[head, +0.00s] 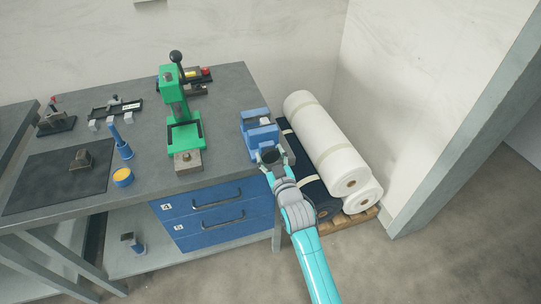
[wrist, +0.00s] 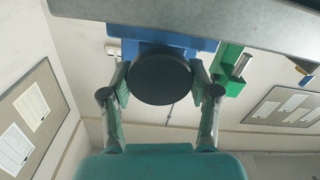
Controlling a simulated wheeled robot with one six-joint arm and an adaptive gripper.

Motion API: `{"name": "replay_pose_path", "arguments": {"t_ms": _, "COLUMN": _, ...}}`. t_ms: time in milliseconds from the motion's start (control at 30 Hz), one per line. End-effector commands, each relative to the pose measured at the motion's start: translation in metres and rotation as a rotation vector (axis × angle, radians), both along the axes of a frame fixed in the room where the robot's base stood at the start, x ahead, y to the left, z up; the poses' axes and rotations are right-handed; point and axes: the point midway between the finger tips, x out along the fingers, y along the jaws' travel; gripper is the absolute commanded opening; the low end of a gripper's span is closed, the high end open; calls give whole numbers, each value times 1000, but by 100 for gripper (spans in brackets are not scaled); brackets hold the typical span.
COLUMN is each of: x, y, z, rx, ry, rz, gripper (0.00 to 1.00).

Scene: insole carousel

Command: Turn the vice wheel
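The blue vice (head: 258,124) sits at the right end of the grey workbench, with its body also showing at the top of the wrist view (wrist: 163,38). Its wheel is a dark round disc (wrist: 160,79) facing the wrist camera. In the head view my gripper (head: 272,161) is at the vice's front, beyond the bench edge, and largely covers the wheel. In the wrist view the two fingers of my gripper (wrist: 161,84) lie on either side of the wheel, their pads against its rim.
A green press (head: 183,125) stands left of the vice on the workbench (head: 225,95). White rolls (head: 325,140) and dark rolls lie on a pallet close to the right of my arm. Blue drawers (head: 215,212) are below the benchtop.

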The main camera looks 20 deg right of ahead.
Motion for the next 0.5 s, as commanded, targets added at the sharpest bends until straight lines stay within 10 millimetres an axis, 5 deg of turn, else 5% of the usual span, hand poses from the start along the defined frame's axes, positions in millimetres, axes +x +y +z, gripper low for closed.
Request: {"name": "replay_pose_path", "arguments": {"t_ms": 500, "x": 0, "y": 0, "z": 0, "rx": 132, "ry": 0, "rz": 0, "gripper": 26}}
